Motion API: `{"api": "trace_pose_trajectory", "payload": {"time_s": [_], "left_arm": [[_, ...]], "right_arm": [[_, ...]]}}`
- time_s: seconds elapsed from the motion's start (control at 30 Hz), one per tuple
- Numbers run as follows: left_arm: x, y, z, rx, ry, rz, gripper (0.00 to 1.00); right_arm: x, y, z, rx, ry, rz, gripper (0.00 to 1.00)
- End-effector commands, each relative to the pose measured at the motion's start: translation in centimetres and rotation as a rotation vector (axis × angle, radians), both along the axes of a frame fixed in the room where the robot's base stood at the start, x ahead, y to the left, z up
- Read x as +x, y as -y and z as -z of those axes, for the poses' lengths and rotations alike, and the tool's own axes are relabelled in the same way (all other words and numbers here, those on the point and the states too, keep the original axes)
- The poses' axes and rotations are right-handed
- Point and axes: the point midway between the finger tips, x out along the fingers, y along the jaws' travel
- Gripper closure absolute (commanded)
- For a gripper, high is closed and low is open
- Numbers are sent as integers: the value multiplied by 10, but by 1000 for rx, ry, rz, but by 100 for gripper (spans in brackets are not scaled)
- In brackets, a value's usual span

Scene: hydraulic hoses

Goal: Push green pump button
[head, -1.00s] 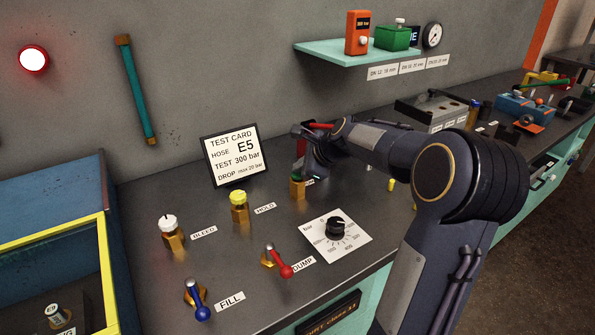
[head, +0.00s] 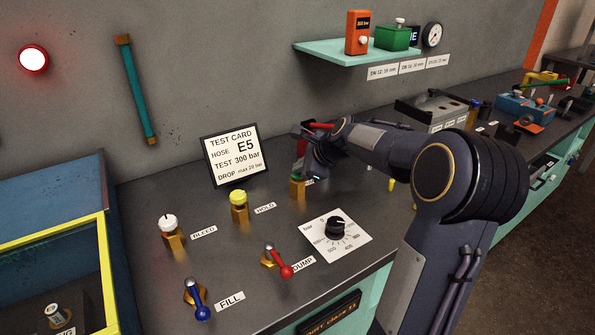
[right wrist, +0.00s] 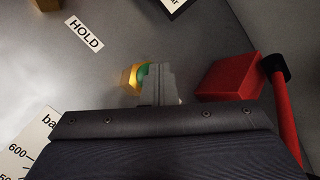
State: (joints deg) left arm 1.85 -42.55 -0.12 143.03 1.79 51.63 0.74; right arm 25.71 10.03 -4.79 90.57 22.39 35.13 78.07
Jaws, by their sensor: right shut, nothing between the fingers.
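The green pump button (head: 295,176) sits on a brass base (head: 298,189) on the bench, right of the HOLD label in the head view. My right gripper (head: 301,170) is shut and empty, with its fingers pointing down at the button. In the right wrist view the shut fingertips (right wrist: 158,72) overlap the green button (right wrist: 144,74) and hide part of it. I cannot tell whether they touch it or how far it is pressed. My left gripper is not in view.
A red block with a red handle (right wrist: 232,80) stands close beside the fingers. A yellow knob (head: 238,197), white knob (head: 168,222), blue lever (head: 201,312), red lever (head: 286,271) and black dial (head: 336,226) stand nearby. The test card (head: 236,156) is left of the gripper.

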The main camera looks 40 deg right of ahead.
Motion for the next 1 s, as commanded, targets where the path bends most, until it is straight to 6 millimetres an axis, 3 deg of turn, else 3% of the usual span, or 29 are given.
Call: {"api": "trace_pose_trajectory", "payload": {"time_s": [0.2,1.0], "left_arm": [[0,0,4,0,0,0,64],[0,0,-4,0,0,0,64]], "right_arm": [[-1,0,11,1,-6,-2,100],[-2,-1,9,4,-15,-3,100]]}}
